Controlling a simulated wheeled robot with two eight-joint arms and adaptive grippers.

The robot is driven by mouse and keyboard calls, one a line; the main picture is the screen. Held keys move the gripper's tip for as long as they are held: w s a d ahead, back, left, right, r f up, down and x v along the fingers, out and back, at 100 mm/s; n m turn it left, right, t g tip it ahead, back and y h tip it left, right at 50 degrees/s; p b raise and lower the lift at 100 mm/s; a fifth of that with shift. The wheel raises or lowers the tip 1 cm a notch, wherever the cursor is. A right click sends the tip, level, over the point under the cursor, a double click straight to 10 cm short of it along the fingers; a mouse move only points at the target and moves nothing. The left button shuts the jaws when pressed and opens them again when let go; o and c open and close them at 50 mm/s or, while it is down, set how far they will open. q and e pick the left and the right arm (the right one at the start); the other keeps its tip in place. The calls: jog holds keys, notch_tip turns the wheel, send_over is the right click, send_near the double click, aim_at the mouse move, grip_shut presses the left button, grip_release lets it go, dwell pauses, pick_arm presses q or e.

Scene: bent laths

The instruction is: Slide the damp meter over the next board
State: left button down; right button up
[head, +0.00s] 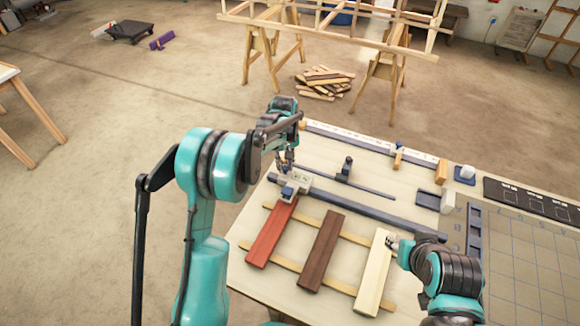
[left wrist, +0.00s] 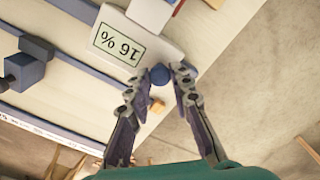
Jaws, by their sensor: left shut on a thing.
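The damp meter (head: 297,184) is a pale block at the left end of a long blue-grey rail (head: 375,212), by the far end of the red board (head: 271,232). In the left wrist view the meter (left wrist: 121,45) shows "16 %" upside down. My left gripper (head: 286,164) is shut on its round blue knob (left wrist: 157,77); the fingertips (left wrist: 166,74) sit either side of it. A dark brown board (head: 322,250) and a cream board (head: 373,272) lie to the right. My right gripper (head: 392,243) is at the cream board's right edge; its jaw state is unclear.
The boards lie across two thin laths (head: 258,257). A thin dark rod with a blue block (head: 346,168) lies behind the rail. A small grey tray (head: 428,200) and a gridded mat (head: 525,265) are at the right. Bare tabletop shows between the boards.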

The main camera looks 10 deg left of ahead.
pick_arm(q)
jog(key=c, duration=1.3)
grip_release()
notch_tip(320, 180, up, 12)
jog(key=shift+s, duration=0.1)
